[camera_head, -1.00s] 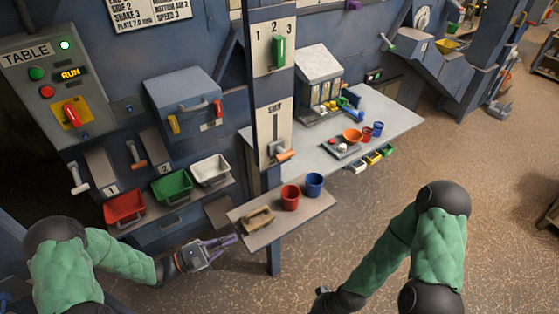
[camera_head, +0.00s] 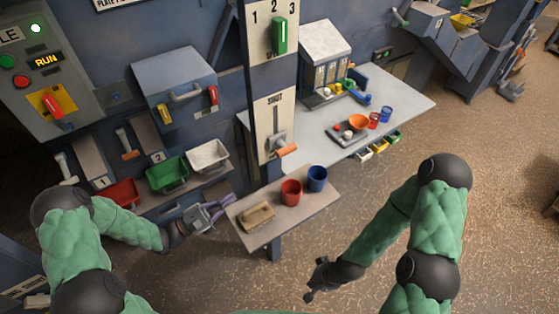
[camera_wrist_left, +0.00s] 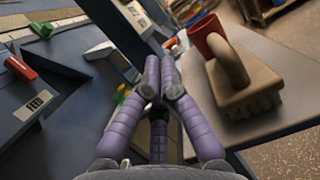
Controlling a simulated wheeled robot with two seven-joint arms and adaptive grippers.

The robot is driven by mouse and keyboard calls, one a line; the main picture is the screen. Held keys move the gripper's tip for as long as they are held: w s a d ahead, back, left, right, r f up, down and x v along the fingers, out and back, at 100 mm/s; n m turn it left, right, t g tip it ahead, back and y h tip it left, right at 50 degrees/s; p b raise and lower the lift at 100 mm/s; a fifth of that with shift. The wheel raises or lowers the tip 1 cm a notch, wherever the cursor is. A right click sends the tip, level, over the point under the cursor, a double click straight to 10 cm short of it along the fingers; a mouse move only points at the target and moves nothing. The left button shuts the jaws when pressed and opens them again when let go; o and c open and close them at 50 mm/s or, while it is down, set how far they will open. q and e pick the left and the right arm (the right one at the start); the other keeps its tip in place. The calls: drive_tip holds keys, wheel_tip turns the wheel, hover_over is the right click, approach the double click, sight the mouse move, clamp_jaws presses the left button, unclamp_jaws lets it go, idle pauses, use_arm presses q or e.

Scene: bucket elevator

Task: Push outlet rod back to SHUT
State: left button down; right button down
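The outlet rod's orange handle (camera_head: 287,150) sticks out at the lower end of the vertical slot in a pale plate (camera_head: 268,130) marked SHUT near its top. My left gripper (camera_head: 226,203), with purple fingers, is below and left of the rod, close to the left edge of the small shelf. In the left wrist view its fingers (camera_wrist_left: 160,68) run close together with nothing seen between them; whether they are shut is unclear. My right gripper (camera_head: 315,285) is dark and low over open floor, far from the rod; its finger state is too small to tell.
The small shelf (camera_head: 270,233) below the rod carries a brush (camera_head: 256,216), a red cup (camera_head: 291,193) and a blue cup (camera_head: 317,178). Red (camera_head: 122,193), green (camera_head: 167,175) and white (camera_head: 208,157) bins stand left. The floor right of the shelf is clear.

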sight(279, 150)
use_arm(q)
drive_tip(key=r+b+x, duration=0.1)
drive_tip(key=x, duration=0.8)
drive_tip(key=s+r+b+x, duration=0.1)
drive_tip(key=r+x, duration=0.1)
drive_tip(key=x, duration=0.8)
drive_tip(key=shift+r, duration=0.3)
drive_tip(key=shift+a+r, duration=0.1)
drive_tip(key=shift+r, duration=0.05)
wheel_tip(279, 150, up, 11)
drive_tip(key=p, duration=0.8)
drive_tip(key=shift+f, duration=0.4)
